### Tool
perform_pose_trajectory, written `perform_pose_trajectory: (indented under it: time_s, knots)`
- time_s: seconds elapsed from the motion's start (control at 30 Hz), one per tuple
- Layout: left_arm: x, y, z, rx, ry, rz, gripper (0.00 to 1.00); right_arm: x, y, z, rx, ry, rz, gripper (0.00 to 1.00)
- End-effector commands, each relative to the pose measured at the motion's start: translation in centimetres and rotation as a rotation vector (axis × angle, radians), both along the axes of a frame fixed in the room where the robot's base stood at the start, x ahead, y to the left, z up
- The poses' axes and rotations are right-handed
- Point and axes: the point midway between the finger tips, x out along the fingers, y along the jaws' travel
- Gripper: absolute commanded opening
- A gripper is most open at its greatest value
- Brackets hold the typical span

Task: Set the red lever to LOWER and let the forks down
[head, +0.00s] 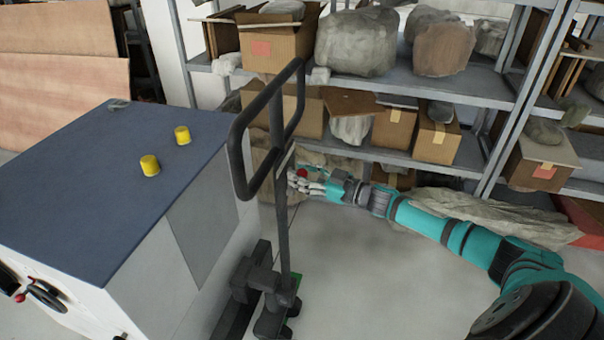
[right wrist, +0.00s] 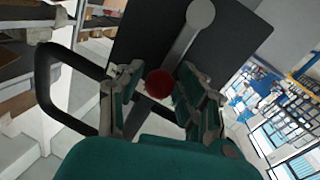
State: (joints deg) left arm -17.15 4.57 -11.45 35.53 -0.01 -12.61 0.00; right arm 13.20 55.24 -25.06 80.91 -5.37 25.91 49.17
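The pallet truck's dark looped handle (head: 268,125) stands upright on its post (head: 281,225). The red lever knob (head: 302,173) shows beside the post. In the right wrist view the red knob (right wrist: 159,83) is at the end of a grey lever arm (right wrist: 187,42), which slants down-left from a round pivot on a dark plate (right wrist: 143,35). My right gripper (head: 306,181) has its fingers on both sides of the knob, close against it. No LOWER mark can be read. Dark bars at the truck's foot (head: 236,305) may be forks; their height is unclear. My left gripper is out of view.
A blue-topped machine cabinet (head: 100,190) with two yellow caps stands left, close to the truck. A shelf rack (head: 440,85) with boxes and wrapped bundles stands behind. Grey floor (head: 370,270) is clear to the right of the truck.

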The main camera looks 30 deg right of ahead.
Motion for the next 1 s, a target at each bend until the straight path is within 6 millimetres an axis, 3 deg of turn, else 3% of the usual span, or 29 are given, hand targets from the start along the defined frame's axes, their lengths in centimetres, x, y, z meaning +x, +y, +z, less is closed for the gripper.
perform_pose_trajectory:
  time_s: [0.03,0.27,0.67,1.0]
  knots:
    - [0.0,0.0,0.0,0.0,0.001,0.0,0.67,0.0,0.0,0.0,0.0,0.0,0.0,0.29]
    - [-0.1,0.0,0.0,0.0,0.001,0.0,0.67,0.0,0.0,0.0,0.0,0.0,0.0,0.0]
    - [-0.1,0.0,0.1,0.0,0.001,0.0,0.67,0.0,-0.1,0.1,0.004,0.003,0.0,0.0]
    - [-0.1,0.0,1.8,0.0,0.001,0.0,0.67,0.7,-0.9,0.4,0.108,0.092,-0.002,0.0]
